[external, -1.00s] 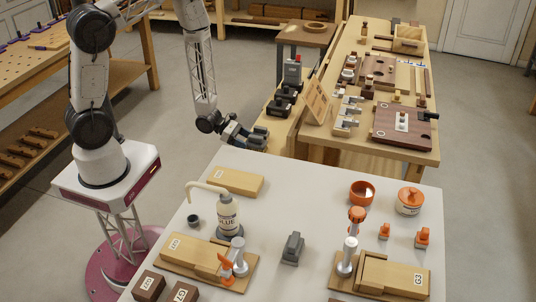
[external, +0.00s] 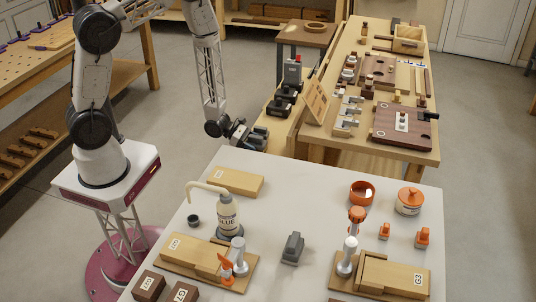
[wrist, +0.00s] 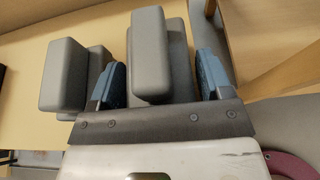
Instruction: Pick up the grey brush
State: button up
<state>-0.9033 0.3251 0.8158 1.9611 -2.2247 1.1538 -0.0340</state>
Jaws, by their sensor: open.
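In the wrist view a grey block-shaped piece (wrist: 150,55), which looks like a grey brush, lies between the two blue fingers of my gripper (wrist: 160,62). The fingers are open, one on each side of it; I cannot tell whether they touch it. A similar grey piece (wrist: 65,75) sits just left of the left finger. In the external view my gripper (external: 258,138) is at the near end of the narrow wooden bench, and the piece between its fingers is mostly hidden. Another grey block-shaped piece (external: 292,247) stands on the white table.
The white table (external: 300,195) holds a glue bottle (external: 228,215), wooden blocks, an orange bowl (external: 362,192) and an orange-lidded jar (external: 409,201). Dark pieces (external: 279,108) stand farther along the narrow bench. A slanted wooden board (external: 317,101) rises to the right of my gripper.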

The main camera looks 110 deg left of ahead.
jog(key=shift+c, duration=0.3)
jog(key=c, duration=0.7)
jog(key=shift+r, duration=0.15)
jog(key=shift+r, duration=1.1)
jog(key=s+d, duration=0.3)
jog(key=s, duration=0.1)
jog(key=s+d+r, duration=0.1)
jog(key=s+d, duration=0.2)
jog(key=s, duration=0.1)
jog(key=s+d+r, duration=0.1)
jog(key=s+d, duration=0.3)
jog(key=shift+s+r, duration=0.25)
jog(key=shift+s, duration=0.05)
